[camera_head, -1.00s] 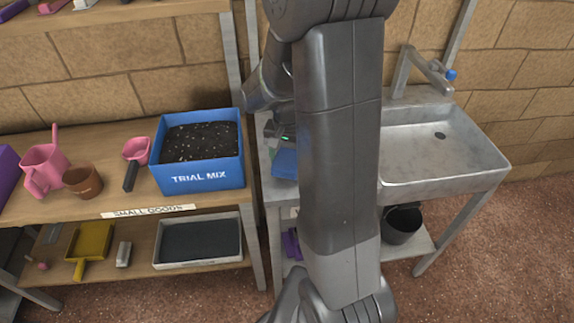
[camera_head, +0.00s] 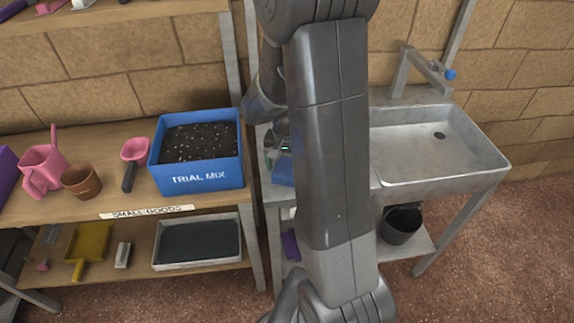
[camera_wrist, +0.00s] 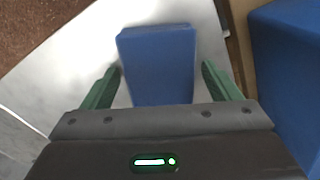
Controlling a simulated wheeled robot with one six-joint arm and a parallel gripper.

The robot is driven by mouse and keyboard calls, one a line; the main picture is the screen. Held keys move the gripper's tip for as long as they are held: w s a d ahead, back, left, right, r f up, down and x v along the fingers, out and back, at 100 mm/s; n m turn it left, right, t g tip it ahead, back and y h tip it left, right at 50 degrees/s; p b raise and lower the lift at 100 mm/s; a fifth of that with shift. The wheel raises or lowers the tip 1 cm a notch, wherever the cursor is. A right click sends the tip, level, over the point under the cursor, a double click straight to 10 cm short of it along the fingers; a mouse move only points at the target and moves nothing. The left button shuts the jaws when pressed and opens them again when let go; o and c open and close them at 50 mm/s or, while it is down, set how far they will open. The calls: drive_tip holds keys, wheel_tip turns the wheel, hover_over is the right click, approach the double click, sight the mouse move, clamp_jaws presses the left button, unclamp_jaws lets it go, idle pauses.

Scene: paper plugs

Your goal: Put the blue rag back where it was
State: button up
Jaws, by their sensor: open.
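The blue rag (camera_wrist: 158,50) looks like a folded block in the wrist view. It lies on the pale metal surface left of the sink basin. My gripper (camera_wrist: 160,75) is open, with one green finger on each side of the rag and a visible gap on both sides. In the head view, only a small part of the rag (camera_head: 283,172) shows beside my arm. My arm hides most of the gripper and the surface there.
The blue TRIAL MIX box (camera_head: 198,178) stands close to the left of the rag, on the wooden shelf. The sink basin (camera_head: 430,150) is empty, to the right. A black bucket (camera_head: 400,224) and something purple (camera_head: 291,245) sit below. The tap (camera_head: 425,70) rises behind the basin.

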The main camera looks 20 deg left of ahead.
sight(287, 166)
wheel_tip(287, 166, up, 12)
drive_tip(key=shift+r+p, duration=0.2)
drive_tip(key=shift+p, duration=0.1)
drive_tip(key=shift+f, duration=0.1)
idle(0.3)
wheel_tip(287, 166, down, 13)
drive_tip(key=shift+r+b, duration=0.1)
drive_tip(key=shift+b, duration=0.4)
wheel_tip(287, 166, up, 3)
drive_tip(key=shift+f+p, duration=0.15)
drive_tip(key=shift+p, duration=0.15)
drive_tip(key=shift+r, duration=0.6)
drive_tip(key=shift+f, duration=0.1)
